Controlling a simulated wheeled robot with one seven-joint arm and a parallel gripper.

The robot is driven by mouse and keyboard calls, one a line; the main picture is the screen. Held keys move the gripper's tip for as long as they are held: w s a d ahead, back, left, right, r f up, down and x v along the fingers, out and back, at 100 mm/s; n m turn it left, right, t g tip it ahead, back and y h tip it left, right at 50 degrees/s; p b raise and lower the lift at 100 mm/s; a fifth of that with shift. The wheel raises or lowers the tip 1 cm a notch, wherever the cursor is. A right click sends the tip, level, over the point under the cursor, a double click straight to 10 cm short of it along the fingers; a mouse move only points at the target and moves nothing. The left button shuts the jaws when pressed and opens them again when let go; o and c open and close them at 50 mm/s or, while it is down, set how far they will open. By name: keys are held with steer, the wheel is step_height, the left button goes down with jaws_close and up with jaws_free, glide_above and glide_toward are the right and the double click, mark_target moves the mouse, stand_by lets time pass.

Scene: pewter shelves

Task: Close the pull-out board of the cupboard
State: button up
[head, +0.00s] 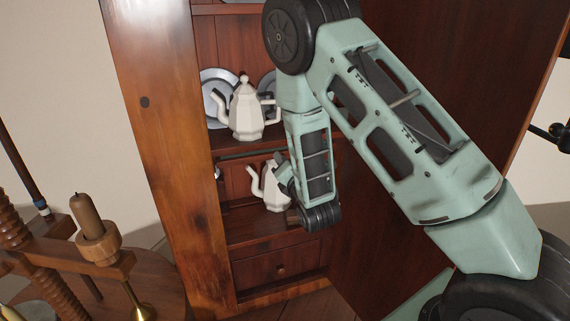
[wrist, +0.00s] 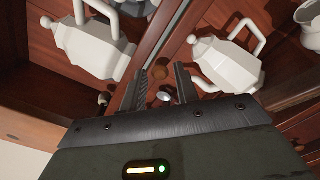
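The tall wooden cupboard (head: 165,130) stands open in the head view. Between its upper and lower compartments runs a narrow wooden board edge (head: 240,146), partly behind my arm; I cannot tell how far it sticks out. In the wrist view a wooden edge (wrist: 165,38) runs diagonally between two white teapots. My gripper (wrist: 161,85) is open, its two dark fingers apart. A small round wooden knob (wrist: 161,70) and a silvery knob (wrist: 165,96) show in the gap; contact is unclear. In the head view my wrist hides most of the gripper.
A white teapot (head: 246,112) stands on the upper shelf before plates; another (head: 273,187) stands below, close to my gripper. A drawer (head: 262,270) is at the bottom. The open door (head: 375,235) is at right. A wooden stand with a candle (head: 87,215) is at left.

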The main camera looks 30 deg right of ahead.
jaws_close()
steer(key=shift+w+d+p, duration=0.25)
steer(key=shift+w+p, duration=0.1)
steer(key=shift+w, duration=0.8)
steer(key=shift+o, duration=1.9)
jaws_free()
steer(key=shift+w, duration=0.1)
steer(key=s+a+p, duration=0.1)
steer(key=s+p, duration=0.4)
steer(key=s, duration=0.3)
steer(key=s+a+p, duration=0.2)
steer(key=s+p, duration=0.4)
steer(key=s, duration=0.3)
steer(key=shift+a, duration=0.25)
